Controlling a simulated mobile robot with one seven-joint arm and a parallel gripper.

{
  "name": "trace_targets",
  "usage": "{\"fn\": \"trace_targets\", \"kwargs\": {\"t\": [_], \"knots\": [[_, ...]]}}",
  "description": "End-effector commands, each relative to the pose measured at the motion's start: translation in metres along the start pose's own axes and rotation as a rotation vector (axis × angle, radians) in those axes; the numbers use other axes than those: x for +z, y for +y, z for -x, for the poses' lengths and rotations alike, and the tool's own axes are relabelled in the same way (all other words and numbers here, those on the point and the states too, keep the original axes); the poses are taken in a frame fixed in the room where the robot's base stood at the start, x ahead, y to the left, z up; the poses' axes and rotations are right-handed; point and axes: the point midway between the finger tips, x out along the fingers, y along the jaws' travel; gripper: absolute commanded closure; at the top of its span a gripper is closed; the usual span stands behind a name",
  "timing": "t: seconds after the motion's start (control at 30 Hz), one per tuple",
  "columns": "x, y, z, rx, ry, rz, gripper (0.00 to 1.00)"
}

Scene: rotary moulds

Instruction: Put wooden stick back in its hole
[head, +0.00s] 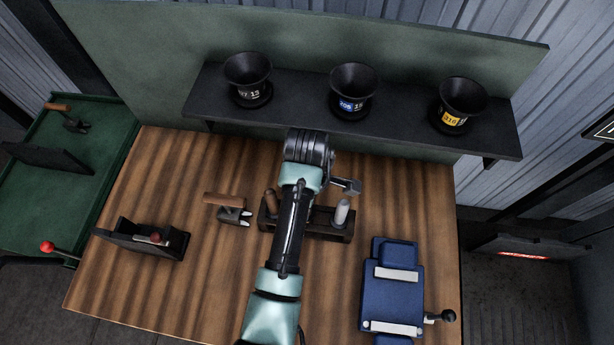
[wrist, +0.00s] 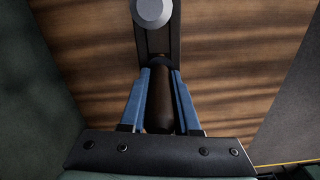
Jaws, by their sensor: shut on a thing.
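In the wrist view, my gripper (wrist: 161,74) has its two blue fingers closed on a dark brown rounded stick (wrist: 160,100). The stick's far end meets or overlaps the near part of a dark rack (wrist: 173,45); I cannot tell whether it sits in a hole. In the head view, the rack (head: 325,234) stands on the wooden table, partly behind my arm. A brown stick (head: 271,201) stands at its left end. A pale grey stick (head: 342,212) stands at its right end, and its round top shows in the wrist view (wrist: 152,10).
A wooden-handled tool (head: 228,207) and a dark holder (head: 140,239) lie left of the rack. A blue device (head: 390,297) with a lever stands at the right. Three black moulds (head: 352,92) stand on the shelf (head: 290,112) behind. Bare table (head: 185,170) lies at the back left.

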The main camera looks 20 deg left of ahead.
Motion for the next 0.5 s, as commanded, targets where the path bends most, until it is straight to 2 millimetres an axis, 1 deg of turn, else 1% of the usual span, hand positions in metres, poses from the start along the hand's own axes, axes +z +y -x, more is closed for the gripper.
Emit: {"fn": "trace_targets", "kwargs": {"t": [0.1, 0.37, 0.5], "knots": [[0.000, -0.001, -0.011, -0.002, 0.000, 0.000, 1.00], [0.000, 0.000, -0.012, 0.001, 0.000, 0.000, 1.00], [0.001, 0.000, -0.017, 0.000, 0.000, -0.001, 1.00]]}}
